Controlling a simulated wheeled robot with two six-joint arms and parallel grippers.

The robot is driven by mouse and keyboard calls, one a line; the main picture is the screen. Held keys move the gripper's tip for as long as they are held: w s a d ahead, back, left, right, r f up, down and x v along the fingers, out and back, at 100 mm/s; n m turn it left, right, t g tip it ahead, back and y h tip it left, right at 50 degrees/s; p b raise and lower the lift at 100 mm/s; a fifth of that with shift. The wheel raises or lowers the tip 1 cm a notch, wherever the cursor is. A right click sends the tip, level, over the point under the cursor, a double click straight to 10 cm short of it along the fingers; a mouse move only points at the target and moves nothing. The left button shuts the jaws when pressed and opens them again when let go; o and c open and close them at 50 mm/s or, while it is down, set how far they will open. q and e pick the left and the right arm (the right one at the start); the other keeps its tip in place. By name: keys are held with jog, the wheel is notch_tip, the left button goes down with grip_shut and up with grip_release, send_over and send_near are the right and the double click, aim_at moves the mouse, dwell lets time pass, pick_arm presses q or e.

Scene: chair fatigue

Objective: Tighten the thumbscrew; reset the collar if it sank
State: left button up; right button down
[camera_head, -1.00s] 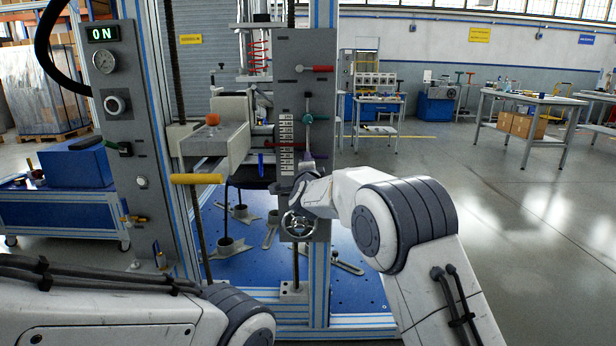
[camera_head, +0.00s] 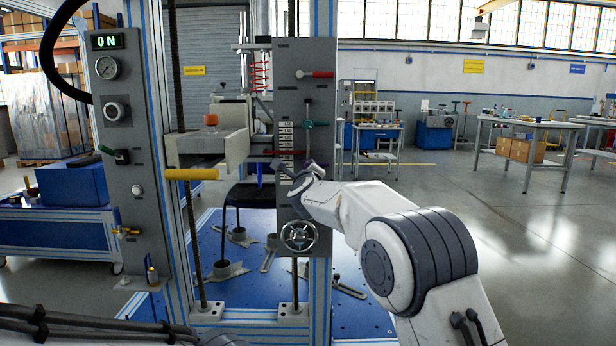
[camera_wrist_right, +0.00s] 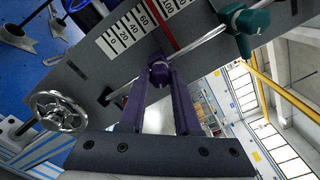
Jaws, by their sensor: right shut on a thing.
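A teal collar (camera_wrist_right: 240,20) sits higher on the same rod and also shows in the head view (camera_head: 308,124). A white scale (camera_wrist_right: 128,30) with a red line lies beside the rod. My left gripper is out of view.
A chrome handwheel (camera_head: 299,237) is on the panel below my right gripper. A red-handled lever (camera_head: 318,74) is above. A yellow handle (camera_head: 190,174) sticks out at the left. The blue base plate (camera_head: 250,290) holds several metal feet. The floor at right is open.

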jog(key=shift+m, duration=0.3)
dwell(0.4)
jog(key=c, duration=0.6)
grip_release()
jog(key=s+b, duration=0.1)
jog(key=s, duration=0.9)
jog(key=shift+s+b, duration=0.25)
jog(key=shift+b, duration=0.15)
jog(key=shift+f, duration=0.1)
